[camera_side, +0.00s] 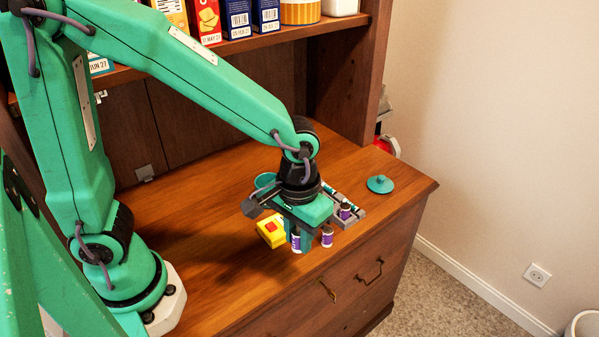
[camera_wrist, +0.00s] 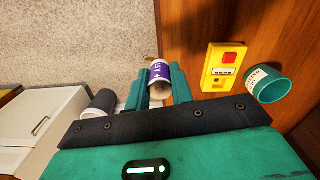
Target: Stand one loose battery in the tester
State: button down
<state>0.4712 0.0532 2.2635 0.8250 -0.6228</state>
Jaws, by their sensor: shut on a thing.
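My gripper (camera_side: 297,238) is shut on a purple-and-white battery (camera_side: 297,244). The same battery shows between the teal fingers in the wrist view (camera_wrist: 160,71); I cannot tell whether its base touches the wood. The yellow tester (camera_side: 271,231) with a red patch lies just left of the held battery, apart from it; in the wrist view (camera_wrist: 223,68) it is right of the fingers. Another battery (camera_side: 345,211) is at the grey rack (camera_side: 358,215), partly hidden behind my gripper.
A teal cup (camera_wrist: 267,83) stands beyond the tester; its rim shows behind my wrist in the side view (camera_side: 264,180). A teal lid (camera_side: 380,185) lies at the right on the wooden top (camera_side: 215,262). Boxes fill the shelf above. The top's left front is clear.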

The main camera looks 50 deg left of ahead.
jog(key=w+a+f+n, duration=0.1)
jog(key=w+a+n, duration=0.2)
jog(key=w+a, duration=0.6)
jog(key=a, duration=0.4)
jog(key=shift+w+n, duration=0.15)
jog(key=shift+n, duration=0.15)
jog(key=shift+f, duration=3.15)
jog(key=shift+f, duration=0.7)
dwell(1.0)
dwell(0.5)
jog(key=c, duration=0.8)
grip_release()
jog(key=shift+r, duration=0.2)
